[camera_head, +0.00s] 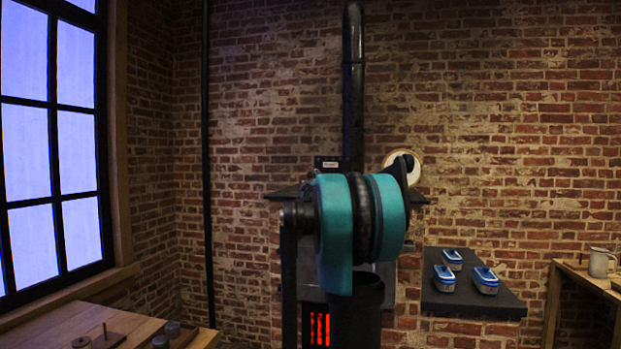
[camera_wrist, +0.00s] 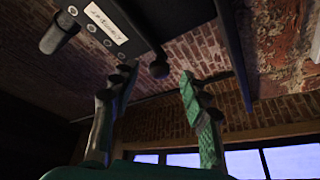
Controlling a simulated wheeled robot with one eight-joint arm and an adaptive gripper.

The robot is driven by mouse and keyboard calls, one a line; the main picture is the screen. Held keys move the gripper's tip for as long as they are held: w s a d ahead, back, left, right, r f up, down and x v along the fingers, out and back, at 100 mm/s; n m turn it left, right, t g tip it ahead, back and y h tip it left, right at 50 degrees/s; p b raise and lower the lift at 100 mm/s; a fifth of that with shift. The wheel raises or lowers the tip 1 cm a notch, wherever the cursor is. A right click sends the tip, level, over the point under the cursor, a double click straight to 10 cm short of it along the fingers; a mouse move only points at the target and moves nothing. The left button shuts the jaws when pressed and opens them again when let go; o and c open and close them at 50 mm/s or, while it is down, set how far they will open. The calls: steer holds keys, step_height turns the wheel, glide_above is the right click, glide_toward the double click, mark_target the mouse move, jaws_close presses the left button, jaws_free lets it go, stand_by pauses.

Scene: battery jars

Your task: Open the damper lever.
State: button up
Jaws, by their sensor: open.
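In the wrist view a dark plate (camera_wrist: 112,22) carries a pale label (camera_wrist: 105,22) whose lettering I cannot read. A dark round knob (camera_wrist: 159,68), apparently the end of the damper lever, sticks out below the plate. My gripper (camera_wrist: 157,76) is open, its two green fingers pointing up the picture. The knob appears between the fingertips, closer to the left one; whether it touches cannot be told. In the head view a small black labelled box (camera_head: 332,162) shows behind my arm by the black stovepipe (camera_head: 353,90). My arm hides my gripper and the lever there.
A stove with a glowing red grate (camera_head: 320,328) stands behind my arm. A dark shelf (camera_head: 470,306) at right holds blue-lidded containers (camera_head: 485,280). Wooden tables stand at lower left (camera_head: 60,335) and right (camera_head: 590,283). A round white-faced object (camera_head: 416,166) is partly hidden by my arm.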

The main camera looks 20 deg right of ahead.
steer(key=shift+x, duration=2.1)
jaws_close()
